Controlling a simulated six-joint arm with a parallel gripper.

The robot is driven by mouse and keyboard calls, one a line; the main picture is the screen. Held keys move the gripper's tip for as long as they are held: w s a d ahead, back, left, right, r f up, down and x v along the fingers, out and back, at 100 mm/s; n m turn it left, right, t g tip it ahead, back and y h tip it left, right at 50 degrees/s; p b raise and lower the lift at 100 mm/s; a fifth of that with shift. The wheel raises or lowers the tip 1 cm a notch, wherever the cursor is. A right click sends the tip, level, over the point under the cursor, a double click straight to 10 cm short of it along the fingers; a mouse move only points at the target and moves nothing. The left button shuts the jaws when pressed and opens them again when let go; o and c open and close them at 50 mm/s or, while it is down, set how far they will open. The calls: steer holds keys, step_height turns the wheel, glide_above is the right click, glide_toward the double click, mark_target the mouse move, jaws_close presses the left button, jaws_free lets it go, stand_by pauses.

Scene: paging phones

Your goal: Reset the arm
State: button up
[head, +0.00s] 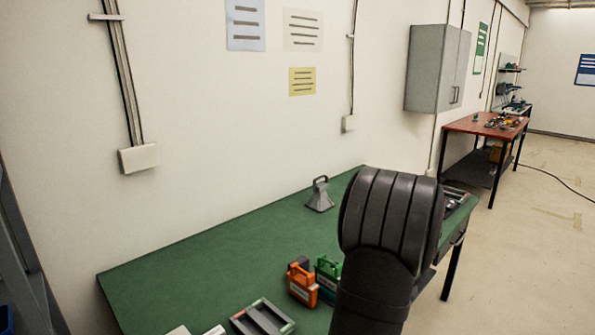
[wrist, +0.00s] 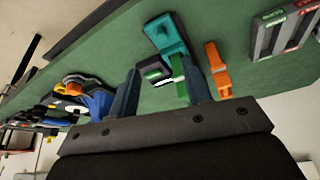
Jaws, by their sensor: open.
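My gripper (wrist: 162,74) shows in the wrist view with its two dark fingers apart. A green device (wrist: 180,72) and a dark block with a white mark (wrist: 154,73) appear in the gap between the fingers; I cannot tell how far below they are. Nothing is visibly clamped. An orange device (wrist: 217,66) is just right of the right finger. In the head view my black arm rises at the front of the green table and hides my gripper. The orange device (head: 302,287) and green device (head: 328,268) stand left of the arm there.
The green table (head: 215,265) is mostly bare at left and middle. A grey handled piece (head: 320,195) stands toward the back by the wall. A slotted tray (head: 262,319) lies at the front; it also shows in the wrist view (wrist: 286,30). Colourful items (wrist: 82,97) lie left in the wrist view.

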steer(key=x, duration=1.2)
steer(key=shift+a, duration=0.15)
steer(key=w+a, duration=0.3)
steer(key=w, duration=0.1)
steer(key=shift+a+r, duration=0.25)
steer(key=shift+a, duration=0.1)
steer(key=s+v, duration=0.1)
steer(key=v, duration=1.7)
steer(key=s+a+r+m+h, duration=0.1)
steer(key=s+a+r+m, duration=0.1)
steer(key=s+r, duration=0.2)
steer(key=shift+s+a+r, duration=0.15)
steer(key=shift+s+r, duration=0.05)
steer(key=shift+s, duration=1.65)
